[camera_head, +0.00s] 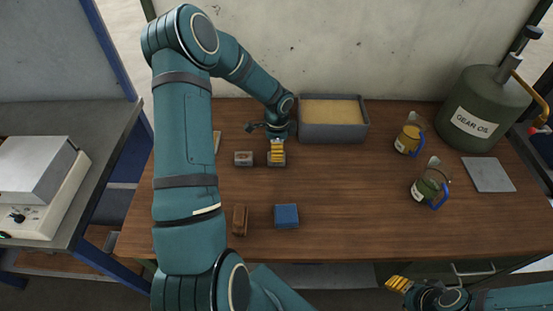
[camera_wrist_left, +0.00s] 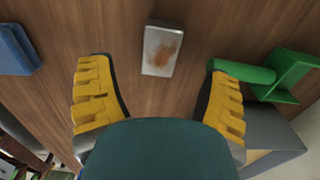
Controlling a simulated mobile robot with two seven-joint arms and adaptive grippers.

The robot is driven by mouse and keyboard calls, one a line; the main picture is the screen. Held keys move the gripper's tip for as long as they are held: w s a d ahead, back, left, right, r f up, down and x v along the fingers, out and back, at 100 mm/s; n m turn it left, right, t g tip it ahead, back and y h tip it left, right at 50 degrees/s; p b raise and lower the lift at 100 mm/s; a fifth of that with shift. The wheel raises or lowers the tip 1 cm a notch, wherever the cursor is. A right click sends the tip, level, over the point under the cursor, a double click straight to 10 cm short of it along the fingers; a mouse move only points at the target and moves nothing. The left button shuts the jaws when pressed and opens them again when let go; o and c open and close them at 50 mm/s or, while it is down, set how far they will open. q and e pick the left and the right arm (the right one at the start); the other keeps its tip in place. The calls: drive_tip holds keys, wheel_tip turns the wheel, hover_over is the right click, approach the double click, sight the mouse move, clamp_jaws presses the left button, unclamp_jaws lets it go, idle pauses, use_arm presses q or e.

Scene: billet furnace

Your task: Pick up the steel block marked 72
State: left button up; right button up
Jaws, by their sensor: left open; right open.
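In the left wrist view my left gripper (camera_wrist_left: 160,66) is open, with yellow padded fingers apart. A steel block (camera_wrist_left: 162,50) with a rusty patch lies beyond and between the fingertips, not gripped. I cannot read any number on either block. My right gripper (camera_head: 399,284) is open and empty in front of the table, at the bottom right.
A grey sand-filled tray (camera_head: 334,135) stands just behind and right of my left gripper. A green handle-like piece (camera_wrist_left: 262,75) is near the right finger. A blue block (camera_head: 286,216) and a brown block (camera_head: 240,220) lie in front. Two jugs and an oil can (camera_head: 480,115) stand right.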

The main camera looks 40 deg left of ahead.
use_arm(q)
drive_tip(key=shift+a+f, duration=0.1)
drive_tip(key=shift+f, duration=2.85)
drive_tip(key=shift+c, duration=0.3)
drive_tip(key=shift+r, duration=0.1)
clamp_jaws()
